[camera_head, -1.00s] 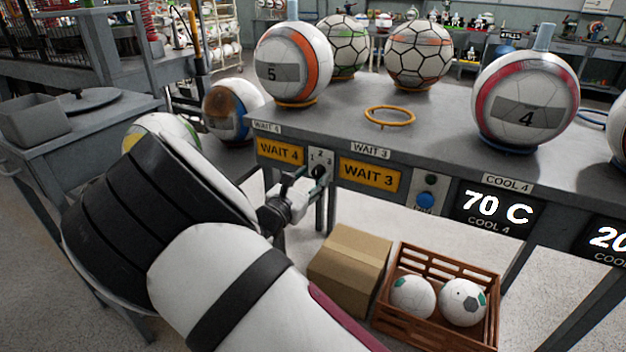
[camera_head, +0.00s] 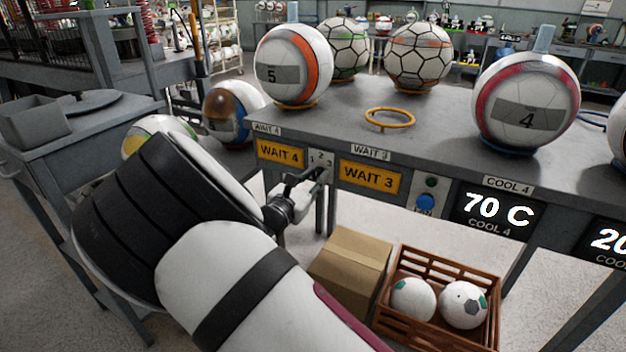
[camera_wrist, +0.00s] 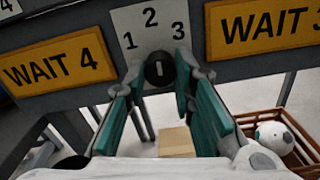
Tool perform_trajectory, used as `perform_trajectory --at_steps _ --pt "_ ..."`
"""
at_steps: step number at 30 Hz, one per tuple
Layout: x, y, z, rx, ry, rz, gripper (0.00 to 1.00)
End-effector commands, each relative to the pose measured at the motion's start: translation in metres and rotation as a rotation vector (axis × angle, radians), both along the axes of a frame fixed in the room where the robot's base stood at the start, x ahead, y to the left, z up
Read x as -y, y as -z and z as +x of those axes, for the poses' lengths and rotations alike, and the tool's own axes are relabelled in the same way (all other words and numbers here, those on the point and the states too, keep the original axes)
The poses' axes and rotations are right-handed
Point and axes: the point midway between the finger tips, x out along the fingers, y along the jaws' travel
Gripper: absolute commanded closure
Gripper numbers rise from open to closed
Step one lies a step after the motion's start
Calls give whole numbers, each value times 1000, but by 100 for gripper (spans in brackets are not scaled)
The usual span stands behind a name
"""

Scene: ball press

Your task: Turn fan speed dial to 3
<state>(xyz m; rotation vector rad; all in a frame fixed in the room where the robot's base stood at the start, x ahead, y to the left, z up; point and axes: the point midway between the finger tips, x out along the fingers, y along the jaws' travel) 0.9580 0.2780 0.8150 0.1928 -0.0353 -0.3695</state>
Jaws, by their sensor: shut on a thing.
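The fan speed dial (camera_wrist: 159,69) is a round black knob with a white pointer line, below a plate (camera_wrist: 149,27) marked 1, 2 and 3. Its line looks close to upright, towards the 2. In the wrist view my gripper (camera_wrist: 160,74) has a teal-padded finger on each side of the knob and is shut on it. In the head view my gripper (camera_head: 314,177) reaches the table front just below the number plate (camera_head: 320,158).
Yellow signs WAIT 4 (camera_head: 280,153) and WAIT 3 (camera_head: 369,179) flank the dial. A blue button (camera_head: 426,202) is to the right. A cardboard box (camera_head: 350,265) and a brown crate (camera_head: 412,326) with balls stand on the floor below. Balls stand on the table (camera_head: 430,125).

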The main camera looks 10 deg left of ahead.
Motion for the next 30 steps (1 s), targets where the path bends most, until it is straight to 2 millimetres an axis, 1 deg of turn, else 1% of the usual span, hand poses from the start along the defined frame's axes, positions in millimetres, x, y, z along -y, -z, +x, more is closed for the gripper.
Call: perform_trajectory --at_steps 8,24,30 --pt "1 1 0 56 1 157 100" --pt "1 3 0 215 3 597 100" --pt "1 3 0 255 2 705 100"
